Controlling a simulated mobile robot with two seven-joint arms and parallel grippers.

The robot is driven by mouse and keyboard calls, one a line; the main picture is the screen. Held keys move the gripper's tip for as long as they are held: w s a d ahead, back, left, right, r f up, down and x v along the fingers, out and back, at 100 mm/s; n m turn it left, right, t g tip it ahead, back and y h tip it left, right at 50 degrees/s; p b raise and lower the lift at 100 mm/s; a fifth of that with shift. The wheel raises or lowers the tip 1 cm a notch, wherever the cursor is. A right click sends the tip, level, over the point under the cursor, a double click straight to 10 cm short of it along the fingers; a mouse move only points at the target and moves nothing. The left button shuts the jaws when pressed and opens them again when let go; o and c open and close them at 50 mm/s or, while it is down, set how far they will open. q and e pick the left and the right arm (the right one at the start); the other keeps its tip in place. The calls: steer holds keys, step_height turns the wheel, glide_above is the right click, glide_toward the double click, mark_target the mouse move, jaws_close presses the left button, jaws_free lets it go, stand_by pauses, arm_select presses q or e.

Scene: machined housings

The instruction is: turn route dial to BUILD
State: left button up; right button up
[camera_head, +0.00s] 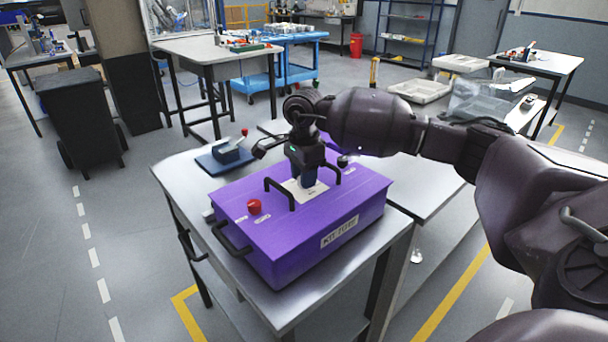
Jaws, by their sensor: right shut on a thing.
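A purple box (290,240) with black handles stands on a metal table. A red knob (254,206) sits on its top at the left, with small white labels near it. A white plate (297,193) lies on the middle of the top. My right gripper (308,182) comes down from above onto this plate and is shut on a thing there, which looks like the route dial. The gripper hides most of the dial, so its setting cannot be read. My left gripper is not in view.
Black handles (279,190) rise from the box top close to my right gripper. The metal tabletop (190,178) has bare room at the left. Other benches stand farther back.

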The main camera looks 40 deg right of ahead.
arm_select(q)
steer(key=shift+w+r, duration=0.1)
arm_select(e)
steer(key=shift+r+m, duration=0.15)
steer(key=shift+m, duration=1.05)
steer(key=m+p, duration=0.1)
steer(key=m, duration=0.1)
steer(key=shift+m, duration=0.3)
steer(key=shift+m+p, duration=0.45)
steer(key=shift+m, duration=1.25)
steer(key=shift+m+p, duration=0.6)
steer(key=shift+m, duration=0.4)
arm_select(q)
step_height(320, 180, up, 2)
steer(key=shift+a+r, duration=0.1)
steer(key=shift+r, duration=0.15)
arm_select(e)
steer(key=shift+m, duration=0.5)
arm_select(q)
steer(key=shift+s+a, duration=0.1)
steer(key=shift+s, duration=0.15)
